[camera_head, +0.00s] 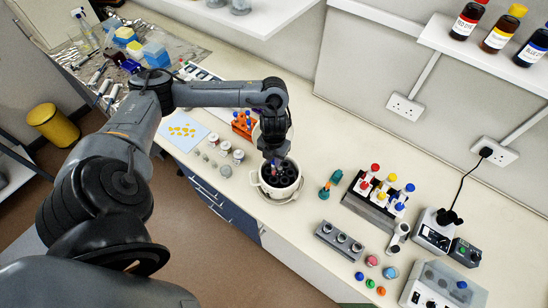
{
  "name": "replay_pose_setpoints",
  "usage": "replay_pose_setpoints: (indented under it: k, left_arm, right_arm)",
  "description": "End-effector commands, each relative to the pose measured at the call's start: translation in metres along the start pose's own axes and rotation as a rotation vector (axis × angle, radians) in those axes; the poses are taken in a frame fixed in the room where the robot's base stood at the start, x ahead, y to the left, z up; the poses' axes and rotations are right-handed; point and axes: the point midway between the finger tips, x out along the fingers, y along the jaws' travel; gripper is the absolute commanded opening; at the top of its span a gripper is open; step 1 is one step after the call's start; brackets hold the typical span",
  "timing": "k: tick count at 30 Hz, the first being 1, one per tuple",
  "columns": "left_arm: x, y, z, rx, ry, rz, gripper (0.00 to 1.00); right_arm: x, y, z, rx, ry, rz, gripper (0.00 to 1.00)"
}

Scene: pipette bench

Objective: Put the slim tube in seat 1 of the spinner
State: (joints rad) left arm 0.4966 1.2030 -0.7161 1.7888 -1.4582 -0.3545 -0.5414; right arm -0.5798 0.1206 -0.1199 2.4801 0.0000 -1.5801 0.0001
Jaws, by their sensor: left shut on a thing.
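The spinner (256,186) is a white round pot with a dark rotor holding several black seats, standing on the bench in the middle of the view. Its lid (256,133) seems to stand raised behind it, partly hidden by my arm. My left gripper (274,159) points down over the rotor and is shut on the slim tube, which is small and mostly hidden by the fingers. I cannot tell which seat is under it, or whether the tube touches one. My right gripper is not in view.
An orange rack (241,123) with blue-topped tubes stands just behind left of the spinner. Small jars (225,147) stand to its left. To the right are teal bottles (324,192), a rack of coloured-cap tubes (368,201) and a grey block (339,242). Bare bench lies between.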

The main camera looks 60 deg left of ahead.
Motion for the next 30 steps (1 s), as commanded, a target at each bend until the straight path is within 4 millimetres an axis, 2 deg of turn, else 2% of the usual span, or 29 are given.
replay_pose_setpoints:
  k: [1, 14, 24, 30]
  left_arm:
    - [0.008, 0.000, 0.000, 0.000, 0.000, 0.000, 0.00]
    - [0.042, 0.000, 0.000, 0.000, 0.000, 0.000, 0.00]
    - [0.064, 0.000, 0.000, -0.001, 0.001, 0.000, 0.00]
    - [0.071, 0.000, 0.000, -0.001, 0.000, 0.000, 0.00]
  right_arm:
    - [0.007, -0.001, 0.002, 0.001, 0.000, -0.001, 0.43]
    - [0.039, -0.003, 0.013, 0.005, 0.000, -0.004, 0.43]
    - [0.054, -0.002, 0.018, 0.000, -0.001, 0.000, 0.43]
    - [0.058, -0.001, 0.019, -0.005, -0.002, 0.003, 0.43]
